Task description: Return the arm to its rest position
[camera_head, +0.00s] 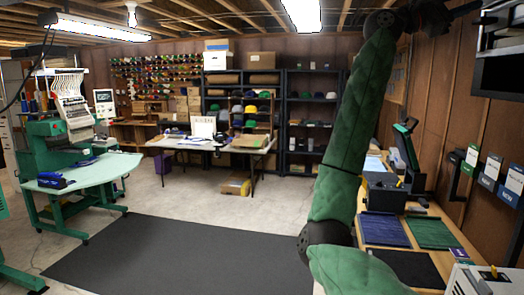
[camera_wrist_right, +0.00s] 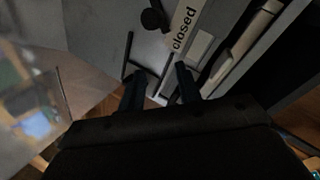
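My right arm, in a green quilted sleeve, rises from the bottom of the head view toward the upper right corner, bent at a dark elbow joint. Its dark wrist end (camera_head: 428,18) is high up, beside a grey and black wall unit (camera_head: 497,55). In the right wrist view my right gripper (camera_wrist_right: 157,82) has two dark fingers apart with nothing seen between them. Beyond the fingertips is a grey surface with a white label reading "closed" (camera_wrist_right: 183,28). I cannot tell whether the fingers touch it. My left gripper is in neither view.
Below the arm is a wooden bench (camera_head: 430,225) with blue and green mats (camera_head: 384,230) and a dark machine (camera_head: 405,150). Labelled cards (camera_head: 489,171) hang on the right wall. An embroidery machine (camera_head: 65,140) stands at left. Open floor with a dark mat (camera_head: 170,258) lies centre.

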